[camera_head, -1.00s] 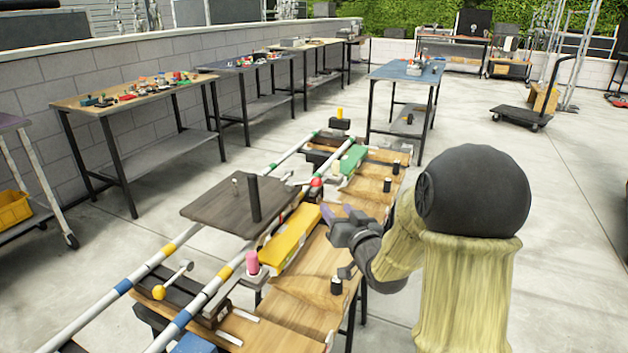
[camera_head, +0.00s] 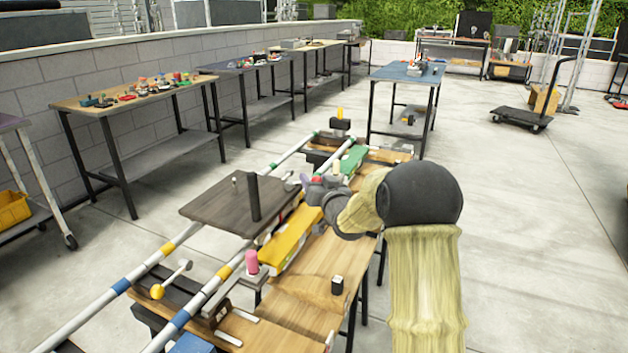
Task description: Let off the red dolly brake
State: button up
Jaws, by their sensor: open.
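A small red knob (camera_head: 316,180) shows beside the rails, just right of the dolly's platform, partly hidden by my gripper; I take it for the red brake. The dolly has a dark brown platform (camera_head: 222,208) with a black upright post, on two striped rails (camera_head: 176,245). My gripper (camera_head: 306,182) is open, with its purple-grey fingertips close to the red knob. Whether they touch it cannot be told at this size.
A yellow block (camera_head: 290,238) and a green block (camera_head: 354,159) lie along the wooden bench (camera_head: 300,290). A black cylinder (camera_head: 337,285) stands on the bench.

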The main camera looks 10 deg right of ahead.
jog(key=shift+w+a, duration=0.15)
jog(key=shift+w, duration=0.55)
grip_shut()
jog(key=shift+d, duration=0.2)
